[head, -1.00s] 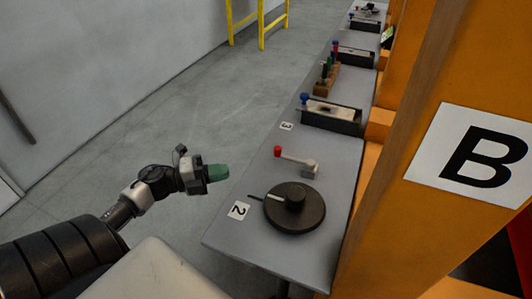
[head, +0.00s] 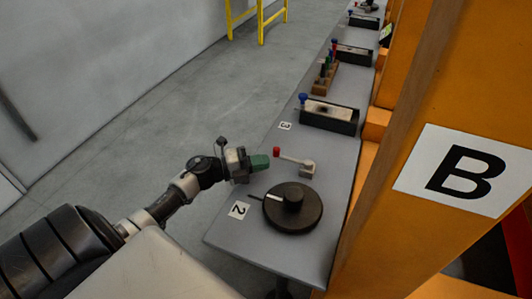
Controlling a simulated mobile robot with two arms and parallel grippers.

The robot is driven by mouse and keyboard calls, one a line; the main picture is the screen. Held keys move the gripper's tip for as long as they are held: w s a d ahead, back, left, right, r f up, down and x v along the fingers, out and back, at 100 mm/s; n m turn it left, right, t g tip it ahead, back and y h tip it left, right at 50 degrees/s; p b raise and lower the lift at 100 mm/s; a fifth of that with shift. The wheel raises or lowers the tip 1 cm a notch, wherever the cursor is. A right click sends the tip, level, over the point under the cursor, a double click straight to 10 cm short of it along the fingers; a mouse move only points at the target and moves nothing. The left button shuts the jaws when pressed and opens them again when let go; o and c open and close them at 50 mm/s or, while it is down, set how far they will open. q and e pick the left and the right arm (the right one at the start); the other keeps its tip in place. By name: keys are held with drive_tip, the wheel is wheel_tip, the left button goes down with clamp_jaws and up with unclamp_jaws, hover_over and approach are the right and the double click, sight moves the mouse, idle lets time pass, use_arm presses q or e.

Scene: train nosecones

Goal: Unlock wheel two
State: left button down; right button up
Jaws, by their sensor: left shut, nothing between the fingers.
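Wheel two is a black round wheel (head: 293,217) with a central knob, lying flat on the grey table near its front end, next to the label "2" (head: 239,210). A light mark and a thin dark pointer show on its left side. Just behind it stands a small lever (head: 297,162) with a red knob at its left end and a grey pivot block at its right. My left gripper (head: 262,162), with green fingertips, is shut and empty. It shows just left of the red knob, with a small gap between them in the picture. My right gripper is not in view.
The grey table (head: 232,242) runs away to the back right. A black tray (head: 330,116) with a blue knob stands beyond label "3". An orange post with a "B" sign (head: 464,171) rises on the right. Open floor lies to the left; a yellow frame (head: 262,20) stands behind.

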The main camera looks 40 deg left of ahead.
use_arm(q)
drive_tip(key=shift+w+a, duration=0.1)
drive_tip(key=shift+w, duration=1.15)
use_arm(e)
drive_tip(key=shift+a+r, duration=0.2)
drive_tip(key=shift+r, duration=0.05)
